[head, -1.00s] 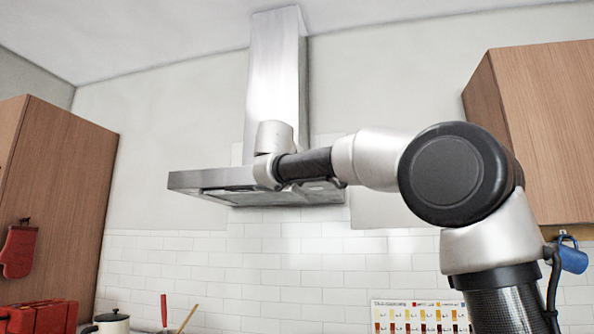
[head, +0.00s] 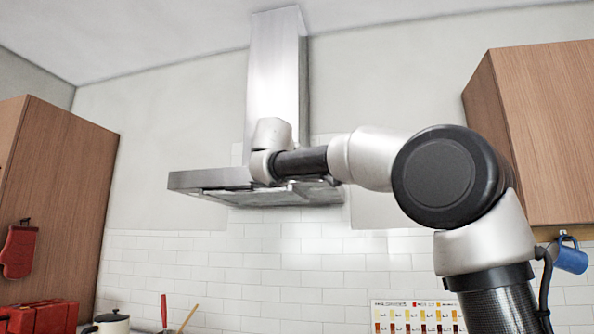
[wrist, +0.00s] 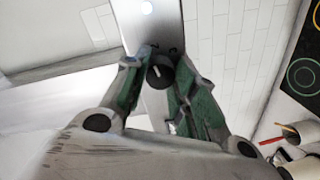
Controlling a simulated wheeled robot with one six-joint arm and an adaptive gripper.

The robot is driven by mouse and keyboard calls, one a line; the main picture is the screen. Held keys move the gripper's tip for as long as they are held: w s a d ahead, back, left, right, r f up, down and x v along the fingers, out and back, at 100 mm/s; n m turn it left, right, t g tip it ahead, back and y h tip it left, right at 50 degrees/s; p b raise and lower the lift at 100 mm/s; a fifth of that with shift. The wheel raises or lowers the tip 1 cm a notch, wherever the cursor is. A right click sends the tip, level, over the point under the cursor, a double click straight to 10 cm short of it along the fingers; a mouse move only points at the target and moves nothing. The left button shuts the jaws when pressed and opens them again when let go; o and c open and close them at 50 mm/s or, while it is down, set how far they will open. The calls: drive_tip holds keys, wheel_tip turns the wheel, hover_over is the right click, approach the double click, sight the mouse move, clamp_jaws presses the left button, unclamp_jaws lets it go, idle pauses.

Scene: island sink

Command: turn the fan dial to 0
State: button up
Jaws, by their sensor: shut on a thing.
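The fan dial (wrist: 159,73) is a round black knob with a white pointer mark, set on the metal strip of the range hood in the wrist view. My gripper (wrist: 160,72) has its two green-padded fingers on either side of the dial and is shut on it. In the head view the range hood (head: 210,181) hangs on the wall. My arm reaches in front of it and hides the dial there.
Wood cabinets flank the hood at left (head: 60,190) and right (head: 540,130). A blue mug (head: 570,256) hangs under the right cabinet. A white pot (head: 108,323) and utensils stand low at left. The wrist view shows a black cooktop (wrist: 303,75) at right.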

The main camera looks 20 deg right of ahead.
drive_tip(key=shift+w+a+f+n+h, duration=0.1)
drive_tip(key=shift+n+h, duration=0.1)
drive_tip(key=shift+n, duration=3.55)
drive_tip(key=shift+n+h, duration=0.2)
drive_tip(key=shift+n, duration=3.55)
drive_tip(key=o, duration=1)
drive_tip(key=shift+o, duration=0.2)
drive_tip(key=v, duration=1.2)
drive_tip(key=shift+r, duration=0.2)
